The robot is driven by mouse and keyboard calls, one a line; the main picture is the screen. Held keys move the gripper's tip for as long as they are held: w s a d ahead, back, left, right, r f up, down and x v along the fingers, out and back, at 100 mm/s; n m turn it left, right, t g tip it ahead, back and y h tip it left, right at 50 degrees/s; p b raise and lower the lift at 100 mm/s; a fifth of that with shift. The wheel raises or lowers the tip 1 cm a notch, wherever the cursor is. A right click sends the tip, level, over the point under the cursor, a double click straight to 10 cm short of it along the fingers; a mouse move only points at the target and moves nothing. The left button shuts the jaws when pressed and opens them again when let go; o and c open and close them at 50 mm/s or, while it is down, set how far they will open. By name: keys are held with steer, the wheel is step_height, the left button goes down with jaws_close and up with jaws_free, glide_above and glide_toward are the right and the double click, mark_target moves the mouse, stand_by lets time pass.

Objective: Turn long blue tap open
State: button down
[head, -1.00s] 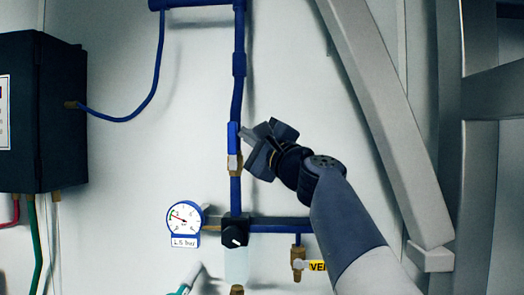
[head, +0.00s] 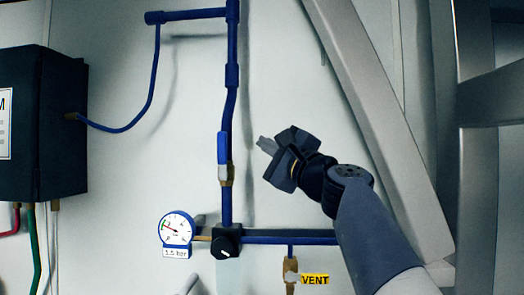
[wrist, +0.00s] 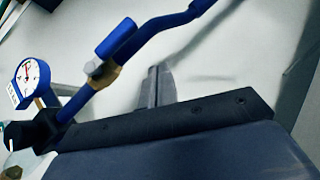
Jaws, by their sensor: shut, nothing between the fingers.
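The long blue tap (head: 223,147) is a blue lever on a brass valve body (head: 226,176), set in the vertical blue pipe. Its lever stands upright, in line with the pipe. It also shows in the wrist view (wrist: 117,38), up and left of my fingers. My gripper (head: 263,143) is to the right of the tap, apart from it, with a clear gap of wall between. Its fingers are shut together and empty. In the wrist view the closed fingers (wrist: 156,88) point at bare white wall.
A round gauge (head: 176,229) and a black knob (head: 227,241) sit below the tap. A brass vent valve (head: 291,272) with a yellow VENT label (head: 315,280) is lower right. A dark box (head: 40,125) is at left. A grey diagonal beam (head: 375,130) stands at right.

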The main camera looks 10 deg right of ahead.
steer(key=s+d+b, duration=0.2)
steer(key=s, duration=0.5)
steer(key=shift+s+d, duration=0.15)
steer(key=shift+d, duration=0.2)
